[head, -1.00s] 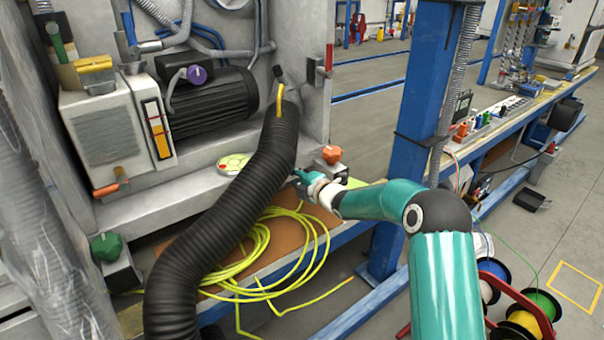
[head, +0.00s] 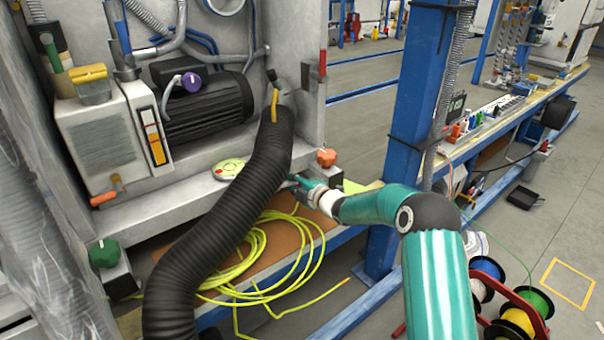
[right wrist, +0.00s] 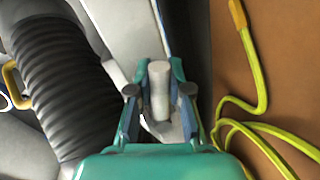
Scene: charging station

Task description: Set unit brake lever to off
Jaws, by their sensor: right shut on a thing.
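A short pale grey cylinder (right wrist: 158,88), which looks like a lever handle, stands between the two fingers of my right gripper (right wrist: 157,95) in the right wrist view. The gripper is shut on it. In the head view my right gripper (head: 297,182) is at the front edge of the machine, right of the thick black hose and just below an orange knob (head: 326,157). The cylinder is hidden there by the gripper and hose. No off marking for the lever is readable. My left gripper is not in view.
The ribbed black hose (head: 222,225) runs close left of the gripper. Yellow cable coils (head: 262,262) lie on the brown shelf below it. A blue post (head: 412,110) stands to the right. A red-handled lever (head: 322,64) is on the panel edge above.

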